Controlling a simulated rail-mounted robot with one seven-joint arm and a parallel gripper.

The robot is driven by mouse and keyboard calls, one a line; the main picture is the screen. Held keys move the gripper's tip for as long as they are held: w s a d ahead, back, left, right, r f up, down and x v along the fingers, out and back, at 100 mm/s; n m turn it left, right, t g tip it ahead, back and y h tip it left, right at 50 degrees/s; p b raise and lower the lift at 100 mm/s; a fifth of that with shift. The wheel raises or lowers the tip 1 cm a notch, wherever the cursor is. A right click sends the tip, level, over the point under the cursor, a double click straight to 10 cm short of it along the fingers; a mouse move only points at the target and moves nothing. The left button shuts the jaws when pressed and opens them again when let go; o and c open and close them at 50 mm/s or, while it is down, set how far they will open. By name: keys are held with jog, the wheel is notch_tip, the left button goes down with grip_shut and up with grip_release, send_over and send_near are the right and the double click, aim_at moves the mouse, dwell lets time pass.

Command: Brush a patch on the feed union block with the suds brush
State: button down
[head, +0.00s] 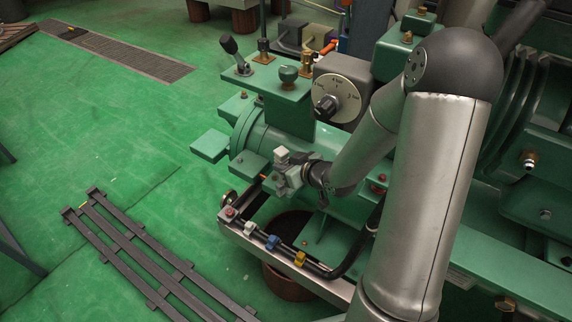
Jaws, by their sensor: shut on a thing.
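My gripper (283,178) is left of centre in the head view, in front of the green machine housing and above the narrow metal trough. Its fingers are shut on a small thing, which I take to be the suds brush. The brush is mostly hidden by the fingers, and its bristles cannot be made out. I cannot tell for sure which fitting is the feed union block. I cannot tell whether the brush touches anything.
A grey dial box (343,91) and a green ledge with a lever (235,55) stand behind my gripper. A dark slatted rack (150,255) lies on the open green floor.

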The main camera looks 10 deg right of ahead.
notch_tip(320, 180, up, 7)
jog(key=p, duration=0.5)
jog(key=shift+f, duration=0.2)
jog(key=c, duration=1.9)
grip_release()
grip_shut()
jog(key=shift+f, duration=0.15)
jog(key=shift+w+d+f+b, duration=0.3)
jog(key=shift+f+b, duration=0.25)
jog(key=shift+f, duration=0.3)
jog(key=shift+w+d+f+b, duration=0.3)
jog(key=shift+f+b, duration=0.3)
jog(key=shift+f, duration=0.2)
jog(key=shift+w+d+f+b, duration=0.25)
jog(key=shift+f+b, duration=0.3)
jog(key=shift+f, duration=0.3)
